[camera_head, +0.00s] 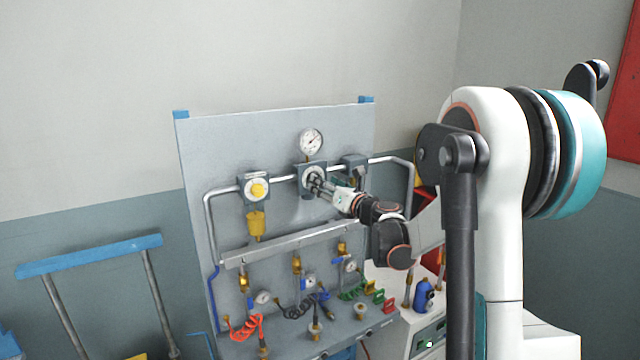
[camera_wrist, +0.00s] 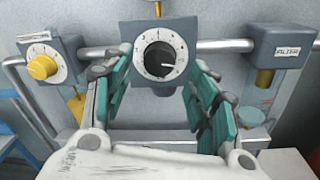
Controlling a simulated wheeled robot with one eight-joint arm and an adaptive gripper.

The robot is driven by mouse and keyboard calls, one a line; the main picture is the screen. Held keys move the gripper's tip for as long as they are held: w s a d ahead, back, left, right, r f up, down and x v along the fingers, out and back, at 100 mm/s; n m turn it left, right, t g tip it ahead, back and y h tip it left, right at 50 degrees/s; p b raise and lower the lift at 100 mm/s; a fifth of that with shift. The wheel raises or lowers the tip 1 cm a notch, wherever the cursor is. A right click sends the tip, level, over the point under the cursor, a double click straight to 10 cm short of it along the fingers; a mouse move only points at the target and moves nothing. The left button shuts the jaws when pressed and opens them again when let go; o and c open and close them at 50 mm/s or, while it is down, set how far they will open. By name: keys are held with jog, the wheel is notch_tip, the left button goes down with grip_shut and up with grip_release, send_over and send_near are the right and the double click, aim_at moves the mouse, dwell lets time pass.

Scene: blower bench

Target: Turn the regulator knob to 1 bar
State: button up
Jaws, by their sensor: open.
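The regulator knob (camera_wrist: 160,59) is a black round knob inside a white numbered dial, on a grey block on the panel. A white pointer mark on it points to the right in the wrist view. My gripper (camera_wrist: 158,75) is open, its two green-padded fingers on either side of the dial in that view. I cannot tell whether the fingers touch the knob. In the head view my gripper (camera_head: 318,184) reaches the regulator block (camera_head: 301,172) from the right and hides part of the dial. A round white pressure gauge (camera_head: 311,142) sits above the block.
A yellow knob (camera_head: 258,190) on a grey block is to the left, with a yellow bowl (camera_head: 256,224) below. A filter block (camera_wrist: 283,44) is to the right. Pipes join the blocks. A grey rail (camera_head: 300,243), hoses and small gauges lie below on the panel.

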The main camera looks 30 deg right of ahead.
jog(key=w, duration=0.3)
jog(key=shift+w+a, duration=0.15)
jog(key=c, duration=1.1)
jog(key=shift+o, duration=0.2)
